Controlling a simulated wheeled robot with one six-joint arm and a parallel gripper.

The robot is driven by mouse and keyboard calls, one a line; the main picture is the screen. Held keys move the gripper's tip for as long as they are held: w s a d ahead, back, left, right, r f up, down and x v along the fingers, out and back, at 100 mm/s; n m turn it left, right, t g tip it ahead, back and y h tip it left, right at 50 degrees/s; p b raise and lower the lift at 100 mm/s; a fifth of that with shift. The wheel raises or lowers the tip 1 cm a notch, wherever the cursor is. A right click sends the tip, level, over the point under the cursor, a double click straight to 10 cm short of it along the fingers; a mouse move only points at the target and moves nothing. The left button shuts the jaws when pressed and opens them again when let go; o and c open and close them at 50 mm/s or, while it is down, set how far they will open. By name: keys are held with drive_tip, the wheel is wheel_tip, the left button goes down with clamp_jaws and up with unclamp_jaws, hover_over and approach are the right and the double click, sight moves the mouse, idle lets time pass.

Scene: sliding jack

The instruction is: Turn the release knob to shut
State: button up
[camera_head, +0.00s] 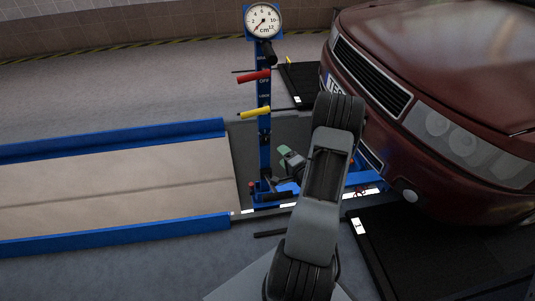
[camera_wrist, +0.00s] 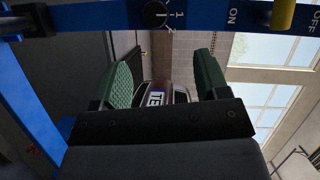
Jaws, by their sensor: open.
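In the wrist view, a round black knob (camera_wrist: 157,14) sits on the blue post (camera_wrist: 205,17) at the top edge, partly cut off. It has a white line on its face and markings beside it; I cannot tell its exact setting. In the head view, the upright blue post (camera_head: 264,138) stands beside the car, and the knob is not clear. My gripper (camera_head: 288,158) is low beside the post, right of it in the picture. In the wrist view, my gripper (camera_wrist: 165,85) has its green pads wide apart with nothing between them, apart from the knob.
A gauge (camera_head: 263,20) tops the post, with a red lever (camera_head: 254,76) and yellow lever (camera_head: 254,113) below. The dark red car (camera_head: 440,80) is close on the right. A blue-edged ramp (camera_head: 110,180) lies left. Black mats (camera_head: 430,250) lie by the car.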

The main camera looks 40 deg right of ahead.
sight(267, 141)
drive_tip(key=shift+m+t, duration=0.5)
drive_tip(key=shift+m, duration=0.2)
drive_tip(key=w+b, duration=0.1)
drive_tip(key=w, duration=0.3)
drive_tip(key=w+f+b, duration=0.1)
drive_tip(key=w, duration=0.3)
drive_tip(key=w+d+f+b, duration=0.1)
drive_tip(key=w+b, duration=0.1)
drive_tip(key=w, duration=0.2)
drive_tip(key=c, duration=0.9)
